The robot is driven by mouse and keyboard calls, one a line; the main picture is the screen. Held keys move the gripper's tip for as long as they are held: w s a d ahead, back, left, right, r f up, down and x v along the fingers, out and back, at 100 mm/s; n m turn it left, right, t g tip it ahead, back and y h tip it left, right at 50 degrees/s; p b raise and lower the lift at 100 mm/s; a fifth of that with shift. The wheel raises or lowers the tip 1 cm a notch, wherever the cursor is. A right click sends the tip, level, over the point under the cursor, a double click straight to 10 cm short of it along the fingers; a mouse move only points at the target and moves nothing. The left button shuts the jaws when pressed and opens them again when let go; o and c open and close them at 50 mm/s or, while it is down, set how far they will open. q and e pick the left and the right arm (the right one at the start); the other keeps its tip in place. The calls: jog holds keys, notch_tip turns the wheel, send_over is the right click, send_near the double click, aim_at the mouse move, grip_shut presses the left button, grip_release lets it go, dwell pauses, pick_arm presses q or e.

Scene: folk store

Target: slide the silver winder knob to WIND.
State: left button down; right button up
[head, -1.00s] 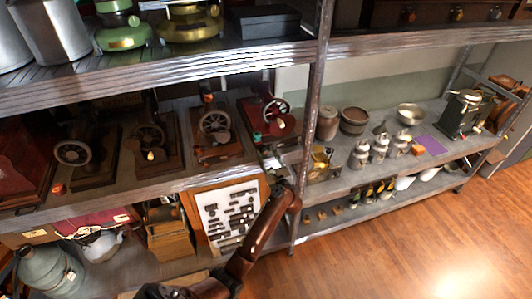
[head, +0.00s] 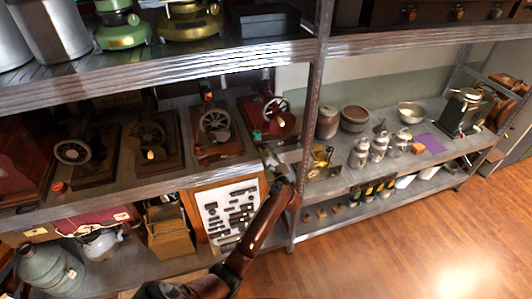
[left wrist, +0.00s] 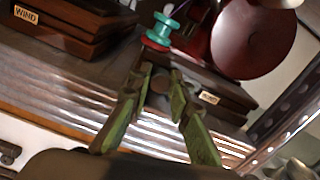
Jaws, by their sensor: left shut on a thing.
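A dark round knob (left wrist: 159,85) shows between the fingertips of my left gripper (left wrist: 160,76) in the left wrist view. It is at the edge of a dark wooden base (left wrist: 228,92) and looks grey and dim rather than bright silver. My left gripper is shut on this knob, one green-sided finger on each side. A small WIND label (left wrist: 208,97) sits on the base, right of the fingers. In the head view my left gripper (head: 271,158) reaches the front of the red machine (head: 267,112) on the middle shelf; the knob is hidden there. My right gripper is not in view.
A teal and red spool-like part (left wrist: 160,32) stands just beyond the fingers. Another wooden base with a WIND label (left wrist: 25,15) lies at upper left. A metal shelf post (head: 311,110) stands close to the right of my gripper. Other wheeled machines (head: 213,125) stand left.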

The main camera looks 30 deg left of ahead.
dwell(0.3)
pick_arm(q)
jog(key=w+d+b, duration=0.2)
jog(key=shift+w+d+f+b, duration=0.2)
jog(key=shift+w+b, duration=0.1)
jog(key=shift+w, duration=0.1)
jog(key=shift+d+r, duration=0.15)
jog(key=shift+r, duration=0.05)
jog(key=c, duration=1.8)
grip_release()
jog(key=shift+w, duration=0.1)
jog(key=v, duration=1.2)
